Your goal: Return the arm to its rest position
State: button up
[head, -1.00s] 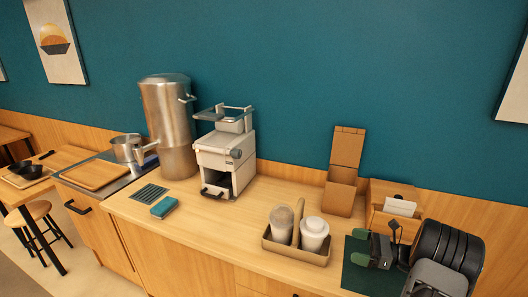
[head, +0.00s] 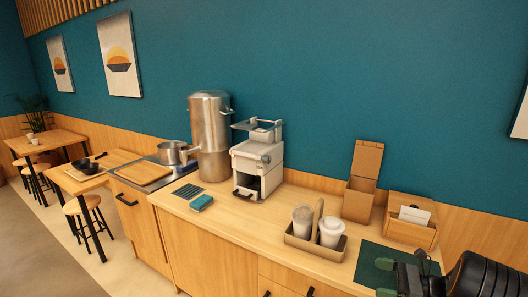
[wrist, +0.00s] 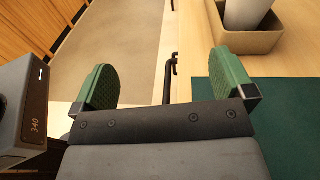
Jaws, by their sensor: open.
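My gripper (wrist: 165,85) shows in the wrist view with its two green fingers wide apart and nothing between them. Past the fingers are the floor, the counter's front edge and a dark drawer handle (wrist: 171,78). In the head view my arm (head: 480,278) is at the bottom right corner, in front of the counter's right end.
A caddy (head: 313,250) with two cups stands left of my arm, and its corner shows in the wrist view (wrist: 250,40). A dark green mat (head: 368,262) lies beside it. A cardboard box (head: 360,200), a wooden box (head: 408,232) and a white machine (head: 257,165) stand further back.

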jog(key=s+a+r+n+g+h, duration=0.3)
jog(key=a+n, duration=0.2)
jog(key=a, duration=0.2)
jog(key=s+a+r+n+g+h, duration=0.3)
jog(key=a+n+g, duration=0.1)
jog(key=a, duration=0.3)
jog(key=s+a+r+n+t+h, duration=0.3)
jog(key=s+n+h, duration=0.6)
jog(key=n, duration=0.4)
jog(key=shift+s+a+r+t, duration=0.15)
jog(key=shift+s+a+t, duration=0.35)
jog(key=shift+s+a, duration=0.25)
